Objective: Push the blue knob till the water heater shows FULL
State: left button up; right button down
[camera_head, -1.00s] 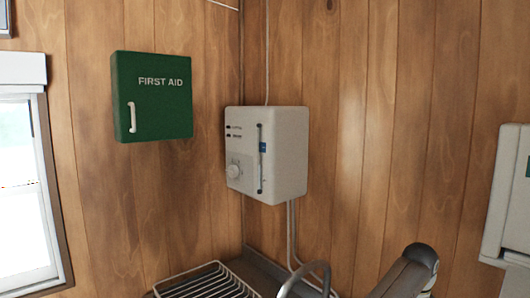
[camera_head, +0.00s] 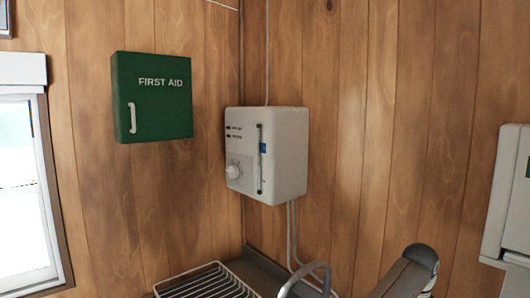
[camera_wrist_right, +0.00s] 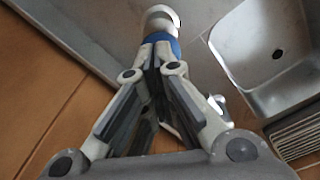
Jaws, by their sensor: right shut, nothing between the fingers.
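The water heater (camera_head: 268,155) is a white box on the wood wall in the head view. It has a white dial, a narrow upright gauge strip with a small blue mark, and two small dark marks with unreadable labels; I cannot read FULL on it. In the right wrist view a blue knob (camera_wrist_right: 163,33) sits on a pale, silvery round fitting, just beyond the fingertips. My right gripper (camera_wrist_right: 157,62) is shut and empty, its tips pointing at the knob; I cannot tell if they touch. In the head view only part of my right arm shows, and my left gripper is out of view.
A green first-aid box (camera_head: 152,97) hangs left of the heater. Below are a wire dish rack (camera_head: 205,282) and a curved tap (camera_head: 306,278). A steel sink (camera_wrist_right: 242,50) lies right of my right gripper in the wrist view. A white cabinet (camera_head: 508,195) stands at the right.

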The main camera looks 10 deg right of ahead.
jog(key=shift+f, duration=0.1)
jog(key=shift+f+b, duration=0.45)
jog(key=shift+f, duration=2.25)
notch_tip(320, 180, up, 6)
jog(key=p, duration=0.6)
jog(key=shift+f+p, duration=0.15)
jog(key=shift+p, duration=0.2)
jog(key=shift+f, duration=0.1)
jog(key=shift+f, duration=0.1)
